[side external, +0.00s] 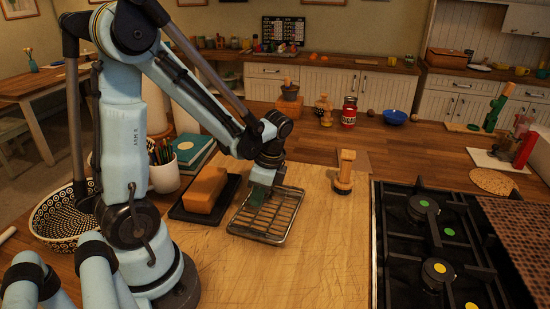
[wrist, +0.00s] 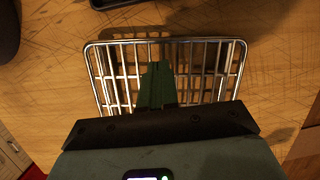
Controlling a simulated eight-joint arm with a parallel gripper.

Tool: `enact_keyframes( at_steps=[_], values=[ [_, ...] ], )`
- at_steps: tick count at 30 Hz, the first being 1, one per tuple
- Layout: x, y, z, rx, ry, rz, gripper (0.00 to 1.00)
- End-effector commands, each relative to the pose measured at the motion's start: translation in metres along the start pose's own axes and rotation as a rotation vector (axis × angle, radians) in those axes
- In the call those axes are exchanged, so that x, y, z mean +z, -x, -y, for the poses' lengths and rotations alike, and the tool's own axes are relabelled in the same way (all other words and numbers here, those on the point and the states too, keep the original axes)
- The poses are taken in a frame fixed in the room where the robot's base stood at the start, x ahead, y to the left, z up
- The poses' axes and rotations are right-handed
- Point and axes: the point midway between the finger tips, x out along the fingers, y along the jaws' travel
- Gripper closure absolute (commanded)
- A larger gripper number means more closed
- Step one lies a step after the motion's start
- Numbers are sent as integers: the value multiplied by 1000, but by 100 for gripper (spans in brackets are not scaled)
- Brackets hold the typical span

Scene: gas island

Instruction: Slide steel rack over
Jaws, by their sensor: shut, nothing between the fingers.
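The steel rack (side external: 268,222) is a wire grid with a shiny rim. It lies flat on the pale wooden board (side external: 310,255), just right of a black tray. It also shows in the wrist view (wrist: 205,75), where its far rim is plain and its near side is hidden by my gripper body. My gripper (side external: 259,194) points down at the rack's upper left part, with green fingers. In the wrist view the fingers (wrist: 158,68) are together over the grid. They hold nothing. I cannot tell whether they touch the bars.
A black tray (side external: 178,212) with an orange-brown block (side external: 206,189) stands close left of the rack. A wooden peg-like piece (side external: 344,172) stands behind right. The gas hob (side external: 440,245) lies to the right. Bare board lies between rack and hob.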

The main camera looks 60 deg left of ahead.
Motion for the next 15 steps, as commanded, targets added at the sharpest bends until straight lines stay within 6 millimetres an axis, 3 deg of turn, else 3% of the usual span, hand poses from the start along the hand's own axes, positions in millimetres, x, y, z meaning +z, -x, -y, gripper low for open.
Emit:
enact_keyframes(
  at_steps=[1, 6, 10, 15],
  values=[
    [-36, 2, -5, 7, -29, -85, 100],
    [-81, 13, -6, 8, -28, -85, 100],
    [-104, 19, -7, 9, -27, -85, 100],
    [-115, 22, -7, 10, -25, -85, 100]
  ],
)
